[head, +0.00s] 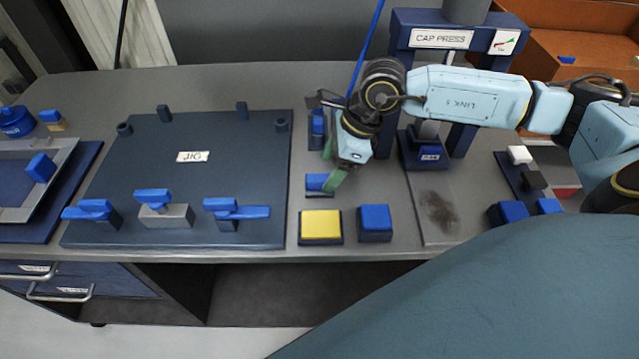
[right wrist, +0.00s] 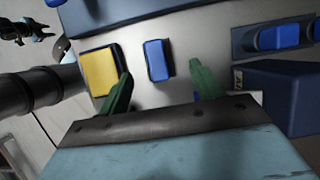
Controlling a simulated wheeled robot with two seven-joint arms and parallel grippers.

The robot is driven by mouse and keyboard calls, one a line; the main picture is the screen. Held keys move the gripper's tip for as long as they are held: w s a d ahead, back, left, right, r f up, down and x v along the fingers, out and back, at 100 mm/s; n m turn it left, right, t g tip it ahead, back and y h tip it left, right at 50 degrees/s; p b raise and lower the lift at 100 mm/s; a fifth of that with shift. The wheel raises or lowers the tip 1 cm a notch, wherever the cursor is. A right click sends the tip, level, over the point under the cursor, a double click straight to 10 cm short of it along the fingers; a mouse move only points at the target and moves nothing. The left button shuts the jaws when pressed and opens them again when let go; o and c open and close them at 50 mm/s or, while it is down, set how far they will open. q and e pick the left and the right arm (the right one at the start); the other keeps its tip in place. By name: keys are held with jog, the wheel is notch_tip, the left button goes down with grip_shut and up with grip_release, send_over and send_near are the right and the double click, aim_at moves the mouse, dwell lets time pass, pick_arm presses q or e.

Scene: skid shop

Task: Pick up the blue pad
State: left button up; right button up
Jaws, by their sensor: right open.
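The blue pad (head: 317,182) lies on the grey bench, between the yellow pad and the small dark rack with blue pieces. In the right wrist view the blue pad (right wrist: 158,60) shows as a small blue rectangle beyond and between my green fingertips. My right gripper (head: 331,165) points down over it, partly covering it in the head view. In the right wrist view my right gripper (right wrist: 161,72) is open, with nothing between its fingers. I cannot tell the exact height above the pad.
The yellow pad (head: 321,225) and a blue block (head: 375,219) stand nearer the front edge. The jig board (head: 190,178) lies left. The dark rack (right wrist: 245,42) is close by. The cap press (head: 398,27) stands behind right. A blue cable (head: 366,45) hangs behind my gripper.

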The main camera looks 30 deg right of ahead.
aim_at(323, 177)
jog(key=x, duration=0.4)
jog(key=shift+s, duration=0.1)
jog(key=shift+a+f, duration=0.15)
jog(key=shift+f, duration=0.2)
jog(key=c, duration=0.3)
pick_arm(q)
jog(key=shift+w+f, duration=0.1)
jog(key=shift+w, duration=0.4)
pick_arm(e)
jog(key=shift+r, duration=0.1)
jog(key=c, duration=0.8)
